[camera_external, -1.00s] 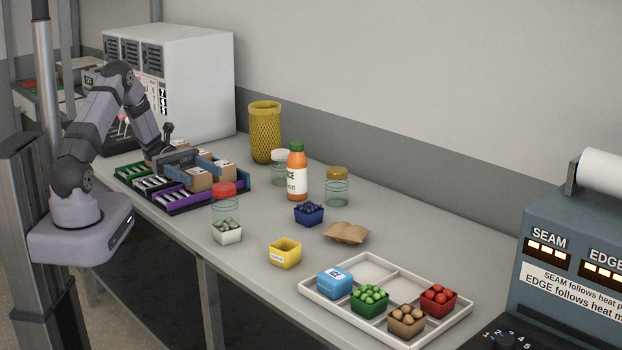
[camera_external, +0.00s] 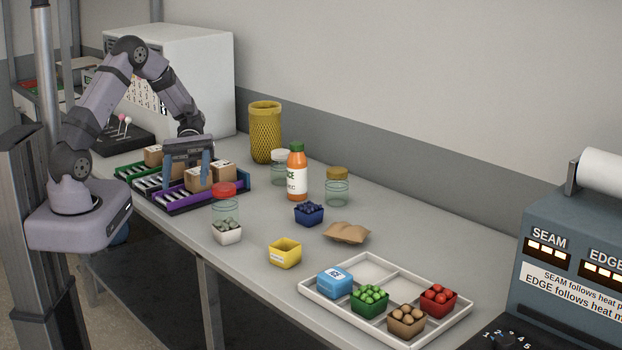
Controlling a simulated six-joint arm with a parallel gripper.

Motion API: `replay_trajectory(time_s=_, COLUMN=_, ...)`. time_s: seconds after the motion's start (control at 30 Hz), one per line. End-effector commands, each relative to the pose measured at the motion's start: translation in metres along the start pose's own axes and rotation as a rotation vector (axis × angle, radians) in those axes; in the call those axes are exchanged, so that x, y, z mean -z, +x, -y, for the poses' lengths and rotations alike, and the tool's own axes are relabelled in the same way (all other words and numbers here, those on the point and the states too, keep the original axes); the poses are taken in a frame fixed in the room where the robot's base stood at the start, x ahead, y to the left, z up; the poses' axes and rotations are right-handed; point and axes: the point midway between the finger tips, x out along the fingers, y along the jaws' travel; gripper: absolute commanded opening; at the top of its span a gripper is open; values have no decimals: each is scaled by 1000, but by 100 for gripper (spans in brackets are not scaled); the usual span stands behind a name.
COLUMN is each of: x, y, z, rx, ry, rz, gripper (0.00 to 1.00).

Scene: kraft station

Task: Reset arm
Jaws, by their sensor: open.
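My gripper (camera_external: 187,172) hangs over the coloured rack (camera_external: 178,206) at the left of the bench, pointing down. Its two blue fingers are spread apart, with nothing seen held between them. The fingertips are close to the small brown boxes (camera_external: 199,179) on the rack; whether they touch any box I cannot tell. My arm arches up from its base at the left edge of the bench.
A yellow mesh basket (camera_external: 265,133), an orange juice bottle (camera_external: 297,173) and lidded jars (camera_external: 337,188) stand right of the rack. A white tray (camera_external: 364,262) with several small tubs lies at the front right. A grey oven-like cabinet (camera_external: 205,85) stands behind my arm.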

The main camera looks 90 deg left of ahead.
Motion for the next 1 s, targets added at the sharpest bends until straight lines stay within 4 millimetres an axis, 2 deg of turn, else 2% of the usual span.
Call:
replay_trajectory(time_s=0.03, x=1, y=24, z=6, rx=110, ry=45, rz=-74, gripper=63)
replay_trajectory(time_s=0.1, x=12, y=50, z=17, rx=235, ry=112, rz=-186, gripper=63)
replay_trajectory(time_s=0.2, x=28, y=78, z=35, rx=410, ry=238, rz=-340, gripper=63)
replay_trajectory(time_s=0.3, x=43, y=96, z=51, rx=578, ry=396, rz=-482, gripper=63)
replay_trajectory(time_s=0.5, x=69, y=115, z=65, rx=874, ry=792, rz=-712, gripper=63)
replay_trajectory(time_s=0.7, x=80, y=128, z=59, rx=1055, ry=1153, rz=-836, gripper=63)
replay_trajectory(time_s=0.83, x=80, y=134, z=54, rx=1108, ry=1294, rz=-868, gripper=63)
replay_trajectory(time_s=1.0, x=80, y=138, z=51, rx=1130, ry=1364, rz=-882, gripper=63)
